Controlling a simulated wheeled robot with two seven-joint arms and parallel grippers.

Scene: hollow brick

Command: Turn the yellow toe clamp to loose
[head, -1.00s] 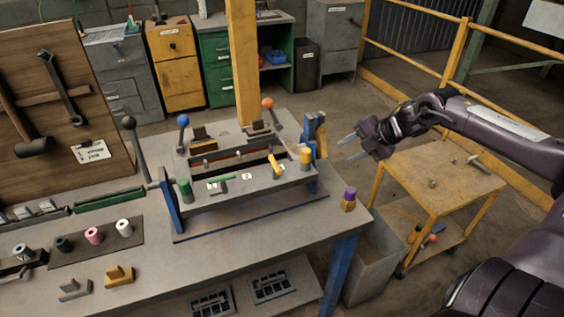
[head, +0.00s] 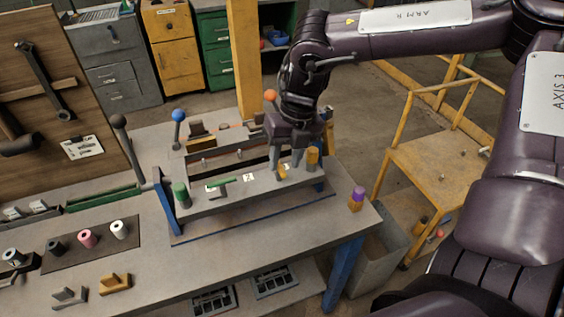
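The yellow toe clamp (head: 282,173) sits on the front bar of the grey vise-like fixture (head: 240,190), to the right of the green toe clamp (head: 221,183). My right gripper (head: 286,165) points down over the yellow clamp from above. Its two grey fingers are apart, one toward the left and one toward the right of the yellow lever. The gripper hides the lever's upper part, and I cannot tell whether the fingers touch it. My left gripper is out of view.
An orange-yellow cylinder (head: 312,158) stands close right of the fingers. A ball-topped lever (head: 270,97) rises behind the gripper, and a blue-knobbed lever (head: 178,117) stands at the back left. A purple-topped block (head: 357,198) sits at the bench's right corner. The front bench is partly clear.

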